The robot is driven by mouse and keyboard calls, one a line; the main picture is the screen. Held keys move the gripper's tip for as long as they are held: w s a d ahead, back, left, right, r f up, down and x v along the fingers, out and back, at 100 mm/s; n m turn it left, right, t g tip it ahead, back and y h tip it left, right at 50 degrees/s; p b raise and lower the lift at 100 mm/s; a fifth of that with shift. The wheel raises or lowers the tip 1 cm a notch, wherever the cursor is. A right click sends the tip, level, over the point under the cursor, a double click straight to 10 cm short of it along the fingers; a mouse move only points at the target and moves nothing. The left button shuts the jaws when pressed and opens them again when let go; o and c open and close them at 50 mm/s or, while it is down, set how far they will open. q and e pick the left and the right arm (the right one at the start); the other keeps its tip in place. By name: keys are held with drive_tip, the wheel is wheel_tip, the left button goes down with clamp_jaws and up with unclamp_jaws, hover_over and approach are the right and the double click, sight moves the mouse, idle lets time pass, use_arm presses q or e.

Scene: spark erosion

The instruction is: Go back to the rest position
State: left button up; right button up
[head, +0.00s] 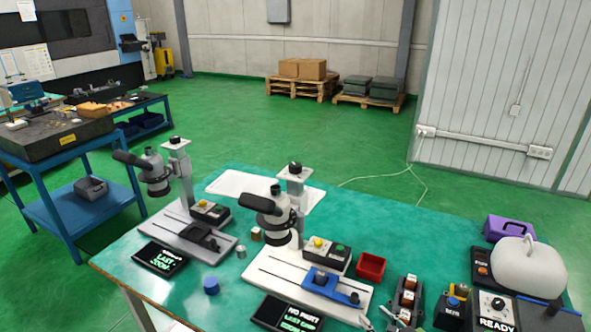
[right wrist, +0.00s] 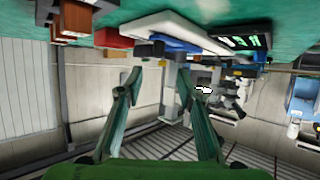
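My right gripper (right wrist: 160,82) is open in the right wrist view, its two fingers apart with nothing between them. That view is upside down, with the green table (right wrist: 290,38) along its top. The fingers are close to the table's edge equipment, but I cannot tell the exact gap. In the head view, only small pale tips, perhaps of this gripper, show at the bottom edge right of the front microscope. My left gripper is not in view.
The green table (head: 390,223) carries two microscope stands (head: 272,210) (head: 157,172), a red bin (head: 370,267), a blue cylinder (head: 211,286), displays (head: 160,259), a control box (head: 495,310) and a white rounded device (head: 530,267). A blue cart (head: 85,208) stands left.

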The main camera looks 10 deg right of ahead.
drive_tip(key=s+a+g, duration=0.1)
drive_tip(key=s, duration=0.2)
drive_tip(key=s+a+f+g+h, duration=0.1)
drive_tip(key=s+a, duration=0.1)
drive_tip(key=s, duration=0.1)
drive_tip(key=s+a+f+g, duration=0.1)
drive_tip(key=s+a+g, duration=0.1)
drive_tip(key=s, duration=0.1)
drive_tip(key=shift+s+a+f+h, duration=0.15)
drive_tip(key=shift+s+h, duration=0.1)
drive_tip(key=shift+h, duration=0.05)
drive_tip(key=s+a+r+g, duration=0.2)
drive_tip(key=s+g, duration=0.4)
drive_tip(key=s, duration=1.1)
wheel_tip(320, 180, down, 30)
drive_tip(key=s+g+b, duration=0.1)
drive_tip(key=s+b, duration=0.1)
drive_tip(key=s+d+f+g+h+b, duration=0.1)
drive_tip(key=s+d+f, duration=0.2)
drive_tip(key=s+f, duration=1.2)
drive_tip(key=shift+s+f, duration=0.4)
drive_tip(key=shift+s, duration=0.4)
